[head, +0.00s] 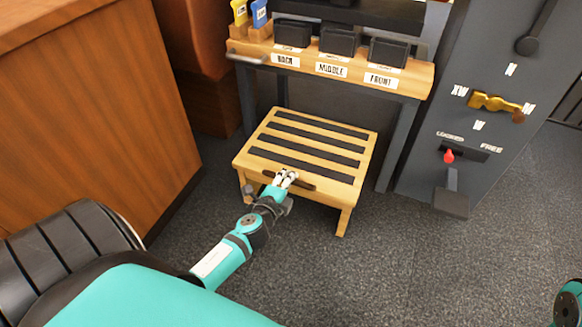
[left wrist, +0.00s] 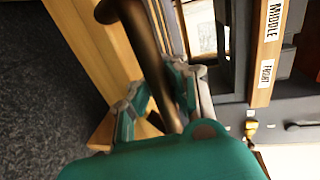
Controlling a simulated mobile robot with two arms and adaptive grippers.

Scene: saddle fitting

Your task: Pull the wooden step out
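The wooden step (head: 343,176) is a low light-wood stool with dark tread strips, standing on the carpet in front of the bench. A dark bar handle (head: 307,184) runs along its front edge. My left gripper (head: 286,178) is at this handle. In the left wrist view the bar handle (left wrist: 131,22) passes between the two fingers of my left gripper (left wrist: 160,88), with one finger on each side and close to it. I cannot tell whether they press on it. My right gripper is not in view; a bit of teal at the lower right is mine.
A wooden bench (head: 425,84) with labelled black blocks stands behind the step. A grey panel (head: 425,165) with a brass lever (head: 497,103) and a red-knobbed lever (head: 449,157) is at the right. A wooden cabinet (head: 90,120) is at the left. Carpet (head: 340,270) in front is clear.

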